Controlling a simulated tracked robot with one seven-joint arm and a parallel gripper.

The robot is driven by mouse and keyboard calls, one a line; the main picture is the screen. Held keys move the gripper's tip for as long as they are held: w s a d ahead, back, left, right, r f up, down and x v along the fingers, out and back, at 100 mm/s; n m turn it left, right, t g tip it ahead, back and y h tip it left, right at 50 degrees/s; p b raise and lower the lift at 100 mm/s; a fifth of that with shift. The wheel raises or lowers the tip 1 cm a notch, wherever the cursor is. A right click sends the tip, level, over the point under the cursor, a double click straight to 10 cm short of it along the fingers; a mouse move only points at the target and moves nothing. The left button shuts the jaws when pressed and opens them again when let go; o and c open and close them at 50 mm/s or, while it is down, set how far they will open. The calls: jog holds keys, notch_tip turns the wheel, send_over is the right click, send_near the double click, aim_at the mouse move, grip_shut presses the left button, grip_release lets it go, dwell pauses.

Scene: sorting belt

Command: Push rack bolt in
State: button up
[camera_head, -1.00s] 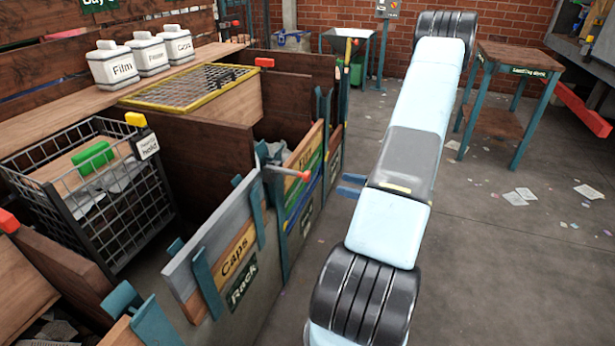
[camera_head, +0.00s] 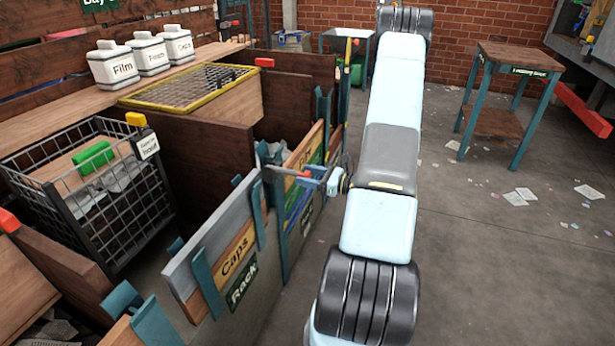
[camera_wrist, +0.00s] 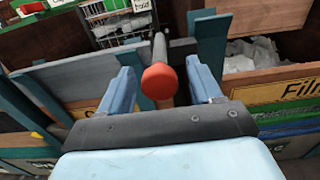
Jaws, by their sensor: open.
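The rack bolt is a grey rod (camera_head: 277,168) with a red knob at its end. It sticks out toward the right from the rack front, above the boards of the Rack (camera_head: 236,272). In the wrist view the red knob (camera_wrist: 159,82) sits between my two blue fingers, with the grey rod running away behind it. My gripper (camera_head: 312,178) is open, with a finger on each side of the knob. Clear gaps show between the knob and both fingers in the wrist view. In the head view a finger partly covers the knob.
A wire basket (camera_head: 150,200) holding a green roll stands left of the rack. White canisters (camera_head: 113,64) stand on the shelf behind. Upright teal posts and labelled boards (camera_head: 300,155) flank the bolt.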

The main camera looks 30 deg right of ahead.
jog(key=shift+w+a, duration=0.15)
grip_shut()
dwell(0.6)
